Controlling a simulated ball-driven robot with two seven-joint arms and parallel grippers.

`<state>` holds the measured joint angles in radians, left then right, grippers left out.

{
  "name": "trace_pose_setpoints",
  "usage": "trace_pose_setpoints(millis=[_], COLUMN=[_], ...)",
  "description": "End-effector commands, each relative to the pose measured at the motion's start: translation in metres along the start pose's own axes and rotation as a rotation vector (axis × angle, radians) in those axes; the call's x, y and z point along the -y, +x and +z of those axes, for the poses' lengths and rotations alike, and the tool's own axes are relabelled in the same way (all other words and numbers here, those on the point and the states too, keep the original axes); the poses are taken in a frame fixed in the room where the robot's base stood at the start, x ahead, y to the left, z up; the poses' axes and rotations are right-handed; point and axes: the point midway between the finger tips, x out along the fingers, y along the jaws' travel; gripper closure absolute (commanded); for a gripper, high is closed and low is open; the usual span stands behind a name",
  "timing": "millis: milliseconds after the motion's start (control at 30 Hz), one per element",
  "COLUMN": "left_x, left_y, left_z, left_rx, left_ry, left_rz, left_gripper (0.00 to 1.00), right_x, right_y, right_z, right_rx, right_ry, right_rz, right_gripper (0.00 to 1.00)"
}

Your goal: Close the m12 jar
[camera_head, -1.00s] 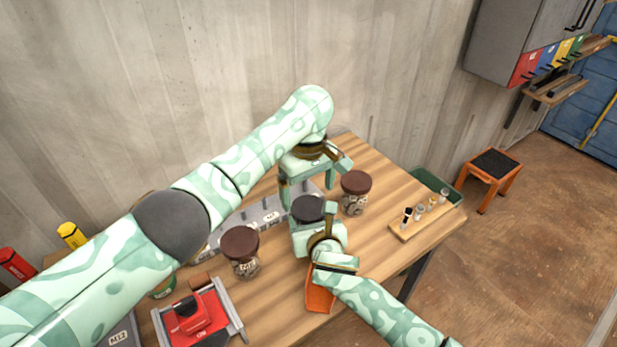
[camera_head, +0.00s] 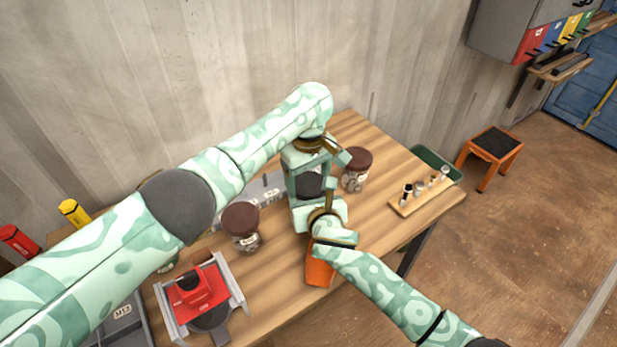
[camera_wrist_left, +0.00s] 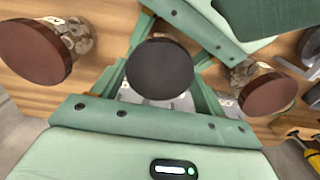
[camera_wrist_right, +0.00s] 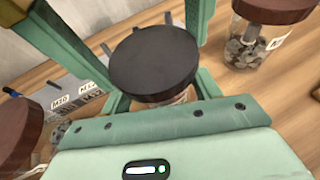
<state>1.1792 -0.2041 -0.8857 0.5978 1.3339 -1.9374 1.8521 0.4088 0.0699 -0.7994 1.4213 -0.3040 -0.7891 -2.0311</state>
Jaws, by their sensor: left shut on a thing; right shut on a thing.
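A jar with a flat black lid (camera_head: 309,184) stands between my two grippers on the bench. In the right wrist view the black lid (camera_wrist_right: 154,60) sits over the jar, and a small strip of the jar body (camera_wrist_right: 181,97) shows below it. My left gripper (camera_head: 308,178) reaches down from above and is shut on the black lid, seen between its fingers in the left wrist view (camera_wrist_left: 160,72). My right gripper (camera_head: 314,205) comes in from the front and is shut on the jar body. The jar's label is hidden, as is most of its body.
Brown-lidded jars stand to the left (camera_head: 241,228) and right (camera_head: 356,170). A grey rack (camera_head: 268,187) is behind, a red device (camera_head: 202,290) at front left, an orange item (camera_head: 319,272) in front. A wooden holder (camera_head: 418,197) and a green bin (camera_head: 435,165) are right.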

Motion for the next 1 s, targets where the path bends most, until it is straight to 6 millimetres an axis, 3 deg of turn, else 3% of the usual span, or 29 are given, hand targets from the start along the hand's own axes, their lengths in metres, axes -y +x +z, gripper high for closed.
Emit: trace_pose_setpoints(millis=[333, 667, 700, 767, 1000], left_x=[-0.0001, 0.0000, 0.0001, 0.0000, -0.0001], left_y=[0.0004, 0.0003, 0.0003, 0.0003, 0.0001], left_z=[-0.0002, -0.0004, -0.0005, -0.0005, -0.0004], left_rx=[-0.001, -0.001, -0.001, -0.001, -0.001], left_ry=[0.528, 0.594, 0.594, 0.594, 0.593], left_rz=[-0.001, -0.001, -0.001, -0.001, -0.001], left_gripper=[0.55, 0.55, 0.19, 0.06, 0.06], right_x=[0.0002, 0.0003, 0.0003, 0.0003, 0.0003], right_y=[0.0000, 0.0000, 0.0000, 0.0000, 0.0001], right_z=[-0.0004, -0.0004, -0.0004, -0.0004, -0.0004], right_rx=[-0.001, -0.001, -0.001, -0.001, -0.001], right_ry=[0.000, 0.000, 0.000, 0.000, 0.000], right_rz=[-0.001, -0.001, -0.001, -0.001, -0.001], right_gripper=[1.00, 1.00, 1.00, 1.00, 1.00])
